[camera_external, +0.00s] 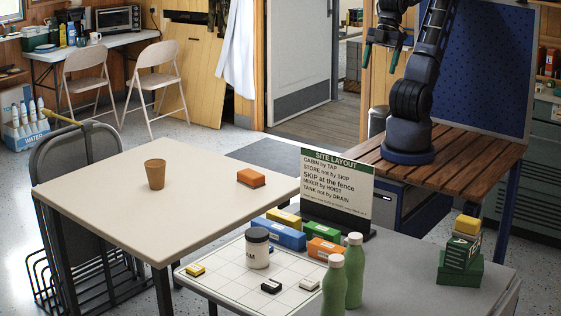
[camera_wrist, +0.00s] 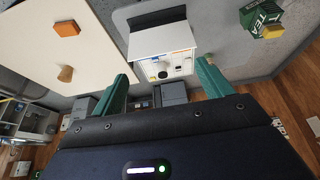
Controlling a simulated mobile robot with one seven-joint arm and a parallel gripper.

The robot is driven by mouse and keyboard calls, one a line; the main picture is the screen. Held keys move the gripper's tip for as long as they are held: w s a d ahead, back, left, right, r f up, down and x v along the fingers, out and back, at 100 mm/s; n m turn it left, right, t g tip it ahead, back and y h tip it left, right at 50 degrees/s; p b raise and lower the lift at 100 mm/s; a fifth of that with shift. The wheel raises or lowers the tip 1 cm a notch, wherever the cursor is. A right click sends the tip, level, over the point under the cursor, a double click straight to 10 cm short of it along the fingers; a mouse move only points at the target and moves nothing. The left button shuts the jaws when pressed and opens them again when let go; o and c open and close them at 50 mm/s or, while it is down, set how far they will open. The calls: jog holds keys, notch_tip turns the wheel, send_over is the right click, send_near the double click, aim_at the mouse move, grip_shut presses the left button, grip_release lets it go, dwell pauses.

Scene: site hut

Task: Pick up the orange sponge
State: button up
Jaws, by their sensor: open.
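The orange sponge (camera_external: 251,178) is a small block lying flat on the cream table, near its right side. It also shows in the wrist view (camera_wrist: 67,29) at the upper left. My gripper (camera_external: 381,58) is raised at the top right of the external view, well away from the sponge. In the wrist view my gripper (camera_wrist: 163,70) has its two green fingers spread apart with nothing held between them. The cream table (camera_external: 110,205) is bare around the sponge.
A brown cup (camera_external: 155,174) stands left of the sponge. Another orange block (camera_external: 324,248) lies there.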

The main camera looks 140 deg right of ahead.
jog(key=w+d+f+n+g+h, duration=0.25)
jog(key=w+d+f, duration=0.25)
jog(key=w+d, duration=0.5)
jog(key=n+g+h, duration=0.2)
jog(key=n+g, duration=0.1)
jog(key=n, duration=1.1)
send_over(251, 173)
jog(key=a, duration=0.4)
jog(key=shift+m, duration=0.25)
notch_tip(251, 173, down, 30)
jog(key=shift+r, duration=0.2)
jog(key=shift+x, duration=2.95)
jog(key=shift+w+x, duration=0.15)
jog(key=shift+x, duration=0.95)
jog(key=shift+w+x, duration=0.15)
jog(key=shift+x, duration=0.95)
jog(key=shift+d+f, duration=0.3)
jog(key=shift+f, duration=0.05)
jog(key=shift+f, duration=0.2)
jog(key=shift+c, duration=0.5)
